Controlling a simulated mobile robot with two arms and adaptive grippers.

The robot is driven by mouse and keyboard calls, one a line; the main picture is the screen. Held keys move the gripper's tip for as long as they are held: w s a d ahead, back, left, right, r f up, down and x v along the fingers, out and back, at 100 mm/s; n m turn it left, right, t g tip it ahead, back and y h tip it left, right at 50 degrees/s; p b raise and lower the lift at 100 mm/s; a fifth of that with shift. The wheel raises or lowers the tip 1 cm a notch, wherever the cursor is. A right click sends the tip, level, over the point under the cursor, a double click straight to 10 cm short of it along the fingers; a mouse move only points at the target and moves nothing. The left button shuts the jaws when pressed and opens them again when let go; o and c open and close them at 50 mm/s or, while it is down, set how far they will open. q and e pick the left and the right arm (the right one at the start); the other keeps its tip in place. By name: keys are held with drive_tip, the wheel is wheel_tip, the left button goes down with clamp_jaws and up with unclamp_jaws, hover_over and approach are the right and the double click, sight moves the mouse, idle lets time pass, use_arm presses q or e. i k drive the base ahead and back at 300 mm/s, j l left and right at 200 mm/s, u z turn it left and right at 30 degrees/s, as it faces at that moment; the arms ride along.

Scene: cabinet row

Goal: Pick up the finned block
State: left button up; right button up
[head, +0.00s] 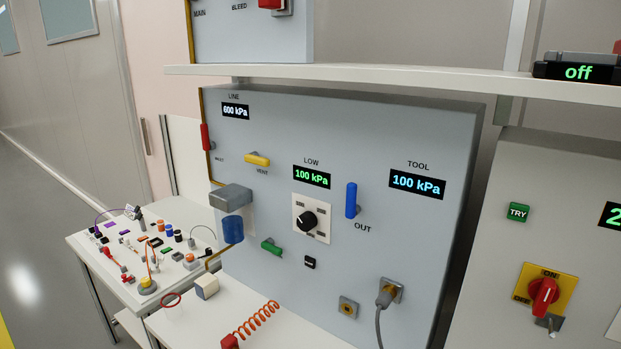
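I cannot pick out a finned block for certain in the head view. Many small parts lie on a white side table (84,243) at the left, too small to tell apart. Neither of my grippers is in view.
A grey panel (270,130) with displays, valve handles and a knob stands behind the white bench (262,335). A shelf (400,82) runs above. Open floor (30,240) is at the left.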

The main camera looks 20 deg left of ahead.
sight(199, 292)
drive_tip(key=j+z, duration=0.15)
drive_tip(key=j, duration=0.5)
drive_tip(key=j+z, duration=0.2)
drive_tip(key=j, duration=0.4)
drive_tip(key=k+j+z, duration=0.15)
drive_tip(key=j, duration=0.45)
